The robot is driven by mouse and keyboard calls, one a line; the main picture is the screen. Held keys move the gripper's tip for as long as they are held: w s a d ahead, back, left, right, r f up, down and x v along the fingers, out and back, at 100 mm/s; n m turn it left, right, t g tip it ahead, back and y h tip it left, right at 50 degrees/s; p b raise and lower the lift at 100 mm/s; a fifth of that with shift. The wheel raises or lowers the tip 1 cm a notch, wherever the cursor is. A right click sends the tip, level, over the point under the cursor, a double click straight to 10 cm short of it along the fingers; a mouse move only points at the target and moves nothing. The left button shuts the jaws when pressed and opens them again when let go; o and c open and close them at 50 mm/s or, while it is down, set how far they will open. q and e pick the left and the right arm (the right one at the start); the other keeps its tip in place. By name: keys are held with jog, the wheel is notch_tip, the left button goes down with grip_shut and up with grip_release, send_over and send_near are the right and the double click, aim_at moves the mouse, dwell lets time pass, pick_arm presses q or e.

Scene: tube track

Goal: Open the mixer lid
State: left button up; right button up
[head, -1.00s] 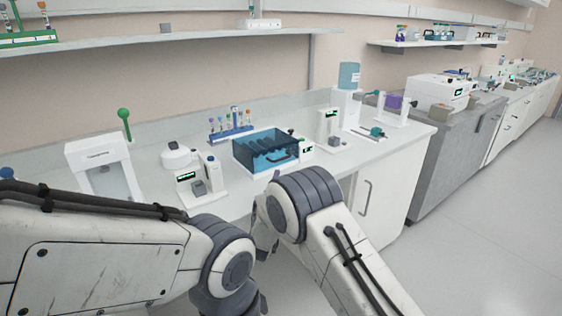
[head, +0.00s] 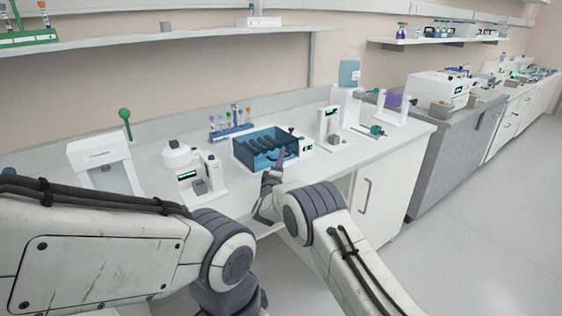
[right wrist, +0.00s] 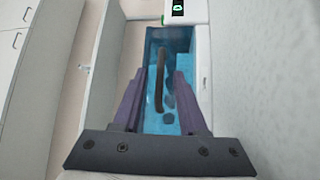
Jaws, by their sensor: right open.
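The mixer appears to be the blue see-through box (head: 241,150) on the bench, with dark slats inside; I cannot clearly tell its lid from the body. My right gripper (head: 275,165) is at the box's front side, open, covering part of its front. In the right wrist view the blue box (right wrist: 152,125) lies ahead between the open fingers (right wrist: 158,85). A dark curved bar, looking like a handle (right wrist: 160,72), stands between the fingertips; no contact is visible. My left arm crosses the lower left of the head view, and its gripper does not show.
A tube rack (head: 232,132) stands behind the box. A white device with a small screen (head: 190,177) stands to its left, another (head: 328,125) to its right. A white press-like stand with a green knob (head: 124,114) is farther left. The floor at right is clear.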

grip_shut()
dwell(1.4)
